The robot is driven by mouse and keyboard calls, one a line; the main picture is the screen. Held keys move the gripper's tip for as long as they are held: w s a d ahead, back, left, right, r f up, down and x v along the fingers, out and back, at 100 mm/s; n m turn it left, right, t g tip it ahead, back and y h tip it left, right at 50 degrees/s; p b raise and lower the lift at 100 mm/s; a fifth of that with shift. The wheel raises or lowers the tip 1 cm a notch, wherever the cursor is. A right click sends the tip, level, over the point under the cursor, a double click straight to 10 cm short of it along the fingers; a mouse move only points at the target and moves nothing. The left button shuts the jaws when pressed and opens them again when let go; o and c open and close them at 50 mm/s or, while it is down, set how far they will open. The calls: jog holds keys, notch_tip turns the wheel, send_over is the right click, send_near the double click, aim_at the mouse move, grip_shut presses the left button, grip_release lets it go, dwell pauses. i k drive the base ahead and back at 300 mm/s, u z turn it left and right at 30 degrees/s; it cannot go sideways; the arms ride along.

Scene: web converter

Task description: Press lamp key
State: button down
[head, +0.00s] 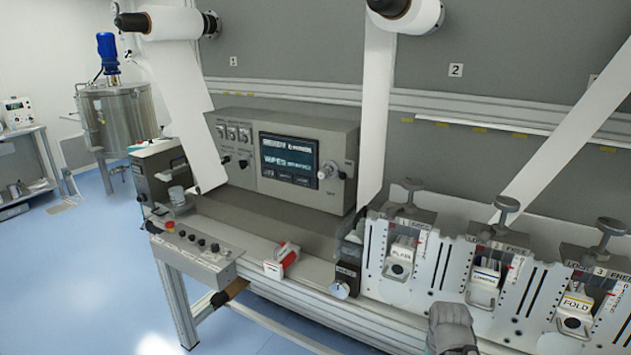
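No key in the head view carries a lamp label that I can read. A sloped control box (196,258) at the lower left of the machine bears a red button (169,225) and several small dark and light buttons in a row. A grey console (228,178) behind it has a lit screen (288,159), a few small switches at its upper left and knobs on both sides. A grey rounded part at the bottom edge, right of centre, looks like my arm. The fingers of my gripper do not show.
White web strips (376,110) hang from rolls above the machine. Folding stations (490,275) with T-shaped knobs fill the right side. A red-and-white item (283,262) lies on the front ledge. A steel tank (117,125) stands at the back left. The blue floor (75,260) at left is clear.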

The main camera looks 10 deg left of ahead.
aim_at(306, 180)
jog(key=z, duration=0.1)
jog(key=k, duration=1.3)
jog(key=u, duration=0.7)
jog(key=i, duration=1.55)
jog(key=z, duration=0.05)
